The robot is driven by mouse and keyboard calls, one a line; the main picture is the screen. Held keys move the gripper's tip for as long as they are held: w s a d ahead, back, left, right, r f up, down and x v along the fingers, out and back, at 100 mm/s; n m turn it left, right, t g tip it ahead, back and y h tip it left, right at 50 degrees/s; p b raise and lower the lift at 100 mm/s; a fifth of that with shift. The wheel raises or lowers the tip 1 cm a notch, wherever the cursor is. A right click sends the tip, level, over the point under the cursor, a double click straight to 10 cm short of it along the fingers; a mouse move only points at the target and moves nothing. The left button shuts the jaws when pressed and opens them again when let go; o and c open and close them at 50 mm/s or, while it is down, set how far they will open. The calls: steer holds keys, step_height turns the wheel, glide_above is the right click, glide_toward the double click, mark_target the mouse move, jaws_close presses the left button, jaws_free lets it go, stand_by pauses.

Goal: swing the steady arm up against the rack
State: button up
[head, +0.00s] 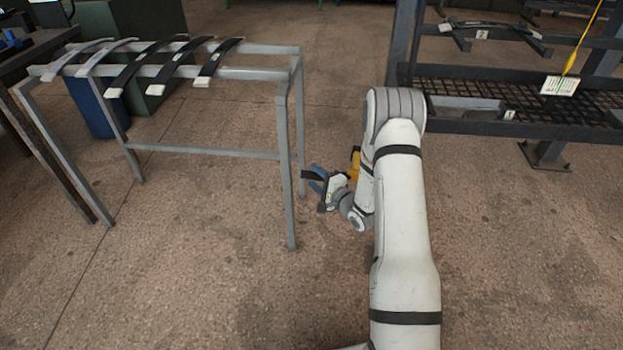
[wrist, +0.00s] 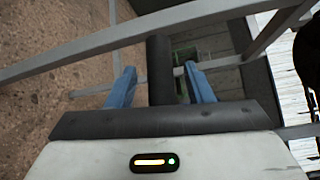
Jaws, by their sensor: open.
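My gripper (head: 318,184) is low beside the near right leg of the grey metal rack (head: 284,150). In the wrist view its two blue fingers (wrist: 160,84) are spread apart. A short dark bar (wrist: 160,60) shows between them, with clear gaps to both fingers. A dark piece (head: 310,175) also shows at the fingers in the head view, close to the leg. It may be the steady arm, but I cannot tell whether it joins the rack. The gripper's body hides the bar's lower end.
Several curved leaf springs (head: 168,62) lie across the rack's top. A dark mesh rack (head: 500,92) stands at the right, with a yellow rod (head: 580,42) and a white card (head: 559,86). A green cabinet (head: 150,20) stands behind. The floor in front is clear.

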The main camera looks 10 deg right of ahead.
steer(key=shift+w+a, duration=0.3)
steer(key=shift+w, duration=0.35)
jaws_close()
